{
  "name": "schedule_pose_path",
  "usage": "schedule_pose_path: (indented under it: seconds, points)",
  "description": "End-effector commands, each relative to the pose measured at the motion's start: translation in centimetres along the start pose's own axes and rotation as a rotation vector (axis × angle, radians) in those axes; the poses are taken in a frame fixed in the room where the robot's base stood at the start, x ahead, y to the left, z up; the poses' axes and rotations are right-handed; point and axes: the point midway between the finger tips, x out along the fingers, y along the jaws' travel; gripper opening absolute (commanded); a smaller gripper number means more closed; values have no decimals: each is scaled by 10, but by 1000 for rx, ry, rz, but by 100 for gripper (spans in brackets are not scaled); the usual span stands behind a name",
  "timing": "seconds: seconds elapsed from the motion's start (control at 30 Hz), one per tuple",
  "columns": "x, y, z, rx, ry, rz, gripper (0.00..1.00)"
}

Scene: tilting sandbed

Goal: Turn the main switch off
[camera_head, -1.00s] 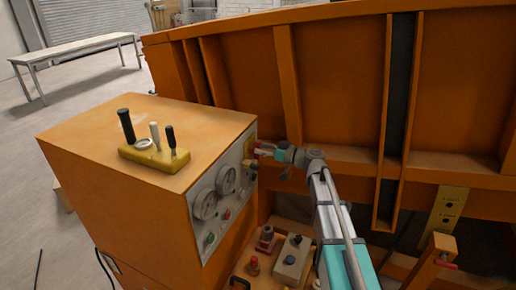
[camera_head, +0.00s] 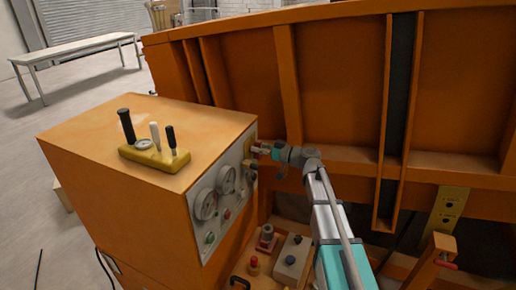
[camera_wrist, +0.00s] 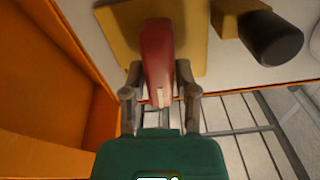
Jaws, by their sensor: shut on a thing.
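The main switch has a red handle (camera_wrist: 157,62) on a yellow square plate (camera_wrist: 118,30), on the front panel of the orange control cabinet (camera_head: 120,195). In the wrist view the handle lies between the two fingers of my gripper (camera_wrist: 159,94), which is shut on it. In the head view my gripper (camera_head: 264,149) is at the upper right end of the panel, and the switch is mostly hidden there.
A black knob (camera_wrist: 272,45) on a yellow base sits right of the switch in the wrist view. The panel has gauges (camera_head: 205,204) and buttons. A lever block (camera_head: 153,155) stands on the cabinet. The orange sandbed wall (camera_head: 340,90) rises behind my arm.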

Motion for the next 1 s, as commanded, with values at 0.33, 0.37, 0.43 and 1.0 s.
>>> schedule_pose_path:
  seconds: [0.33, 0.37, 0.43, 1.0]
  points:
    - [0, 0, 0, -114, 1, 2, 0]
    - [0, 0, 0, -127, 1, 2, 0]
    - [0, 0, 0, -147, 1, 3, 0]
    - [0, 0, 0, -154, 1, 2, 66]
